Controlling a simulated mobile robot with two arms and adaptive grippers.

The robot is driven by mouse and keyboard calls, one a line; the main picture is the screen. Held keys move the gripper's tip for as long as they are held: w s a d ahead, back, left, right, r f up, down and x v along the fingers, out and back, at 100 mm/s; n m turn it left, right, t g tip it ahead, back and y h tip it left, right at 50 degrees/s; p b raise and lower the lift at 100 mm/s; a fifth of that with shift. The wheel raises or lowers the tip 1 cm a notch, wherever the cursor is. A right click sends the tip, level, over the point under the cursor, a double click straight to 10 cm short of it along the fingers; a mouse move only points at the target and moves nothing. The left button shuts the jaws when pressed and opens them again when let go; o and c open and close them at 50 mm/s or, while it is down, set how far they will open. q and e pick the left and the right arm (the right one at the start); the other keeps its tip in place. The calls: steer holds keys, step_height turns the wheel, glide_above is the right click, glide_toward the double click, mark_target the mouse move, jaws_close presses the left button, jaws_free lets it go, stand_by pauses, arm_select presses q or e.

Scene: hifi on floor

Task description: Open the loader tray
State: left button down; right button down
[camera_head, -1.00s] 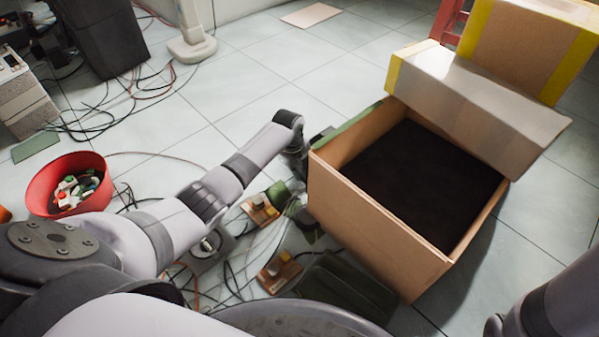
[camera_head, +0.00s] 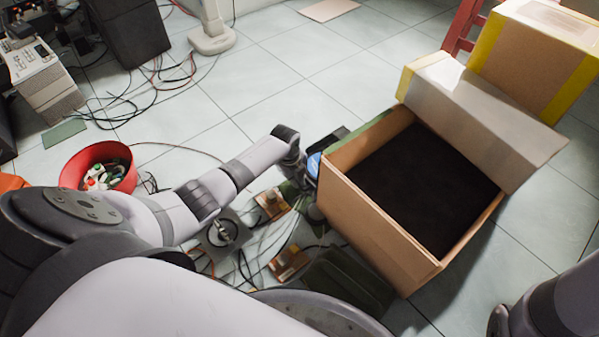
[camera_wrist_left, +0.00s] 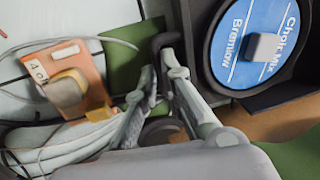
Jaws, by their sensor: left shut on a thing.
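A blue disc (camera_wrist_left: 252,40) with white lettering lies in a dark round-edged holder, which appears to be the loader tray (camera_wrist_left: 216,80), at the upper right of the left wrist view. A sliver of the blue disc (camera_head: 314,164) shows beside the box's left wall in the head view; the rest is hidden. My left gripper (camera_head: 300,176) is low beside that box. In the left wrist view, my left gripper (camera_wrist_left: 163,66) is shut on a dark handle-like part (camera_wrist_left: 166,42), just left of the disc. Whether this part joins the tray is unclear. My right gripper is out of view.
An open cardboard box (camera_head: 375,225) with a dark interior stands right of my left gripper. Loose cables and small boards (camera_head: 288,264) lie on the floor near my forearm. A red bowl (camera_head: 72,172) stands left.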

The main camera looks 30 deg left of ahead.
arm_select(q)
steer(key=c, duration=2)
jaws_free()
steer(key=shift+r, duration=0.15)
step_height(320, 180, up, 12)
steer(key=s, duration=0.2)
steer(key=shift+a+f, duration=0.25)
steer(key=shift+a, duration=0.1)
